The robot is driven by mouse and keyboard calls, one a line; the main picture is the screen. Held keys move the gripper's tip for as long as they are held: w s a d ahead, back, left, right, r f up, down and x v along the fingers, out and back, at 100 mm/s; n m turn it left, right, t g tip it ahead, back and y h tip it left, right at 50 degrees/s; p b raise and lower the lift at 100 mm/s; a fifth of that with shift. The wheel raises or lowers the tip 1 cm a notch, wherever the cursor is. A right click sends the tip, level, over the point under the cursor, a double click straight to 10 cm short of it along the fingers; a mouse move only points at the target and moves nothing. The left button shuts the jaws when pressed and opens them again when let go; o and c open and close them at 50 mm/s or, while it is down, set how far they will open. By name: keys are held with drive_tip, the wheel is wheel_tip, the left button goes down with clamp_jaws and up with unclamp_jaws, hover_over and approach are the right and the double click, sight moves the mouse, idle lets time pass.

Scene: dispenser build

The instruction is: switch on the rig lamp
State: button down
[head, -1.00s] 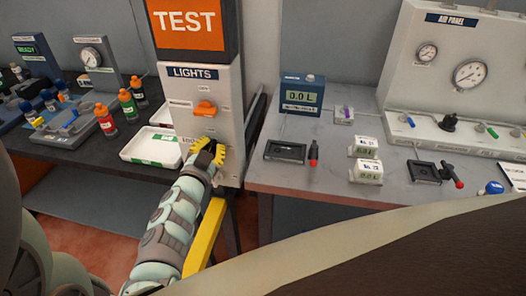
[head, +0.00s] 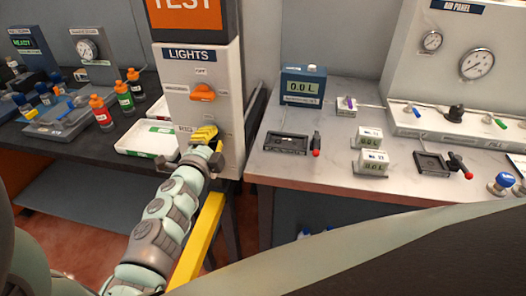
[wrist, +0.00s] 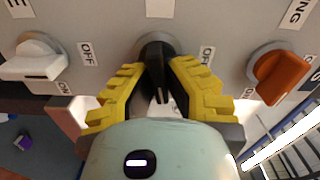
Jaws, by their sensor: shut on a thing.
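The white LIGHTS panel (head: 222,115) stands below an orange TEST sign. My gripper (head: 203,134) is at its front, below an orange knob (head: 202,93). In the wrist view, my gripper's yellow fingers (wrist: 158,92) are shut on a black knob (wrist: 155,48), one on each side. An orange knob (wrist: 280,72) is to the right and a white knob (wrist: 35,62) to the left, both clear of the fingers. OFF labels show by the knobs. The black knob's name label is cut off, so I cannot read which lamp it serves.
A grey bench (head: 300,165) on the right holds a blue display box (head: 303,87), black trays and small meters. A dark bench on the left holds a white tray (head: 148,138) and several bottles. A yellow rail (head: 200,240) runs beside my arm, below the panel.

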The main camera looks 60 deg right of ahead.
drive_tip(key=shift+s+f+m+b, duration=0.15)
drive_tip(key=shift+m+b, duration=0.3)
drive_tip(key=shift+m, duration=0.65)
drive_tip(key=c, duration=1)
unclamp_jaws()
drive_tip(key=shift+d, duration=0.1)
drive_tip(key=shift+v, duration=6)
